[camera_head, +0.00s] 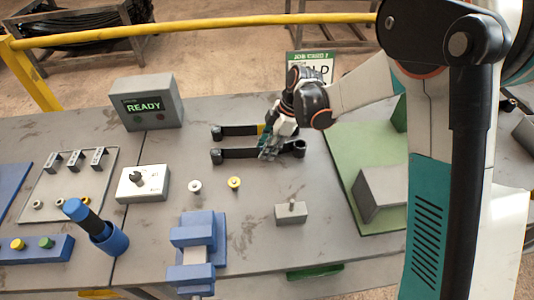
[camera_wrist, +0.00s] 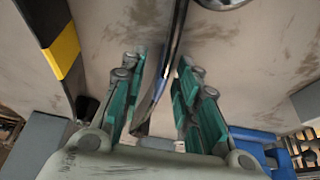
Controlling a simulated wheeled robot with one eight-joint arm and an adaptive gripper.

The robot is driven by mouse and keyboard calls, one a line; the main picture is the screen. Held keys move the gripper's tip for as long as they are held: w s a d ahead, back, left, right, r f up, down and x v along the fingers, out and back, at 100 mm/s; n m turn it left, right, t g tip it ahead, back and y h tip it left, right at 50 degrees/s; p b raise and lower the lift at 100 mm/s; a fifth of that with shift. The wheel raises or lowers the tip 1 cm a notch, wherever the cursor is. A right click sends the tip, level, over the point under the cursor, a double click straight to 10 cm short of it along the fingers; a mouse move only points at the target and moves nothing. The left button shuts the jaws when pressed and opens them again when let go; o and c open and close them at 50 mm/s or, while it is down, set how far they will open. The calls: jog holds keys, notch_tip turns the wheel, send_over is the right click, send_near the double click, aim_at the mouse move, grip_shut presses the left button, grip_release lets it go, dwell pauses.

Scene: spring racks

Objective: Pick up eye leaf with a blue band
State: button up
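Two dark eye leaves lie side by side on the grey bench in the head view. The farther eye leaf (camera_head: 236,130) has a yellow band and shows at the left of the wrist view (camera_wrist: 38,18). The nearer eye leaf (camera_head: 238,154) has a rolled eye at its right end.
A READY display box (camera_head: 147,103), a white switch box (camera_head: 143,184) and a blue vise (camera_head: 198,235) stand to the left. A small grey block (camera_head: 291,212) lies in front. A green board (camera_head: 350,150) with a grey block is at right. A yellow rail (camera_head: 200,27) runs behind.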

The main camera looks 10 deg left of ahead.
grip_shut()
dwell(0.3)
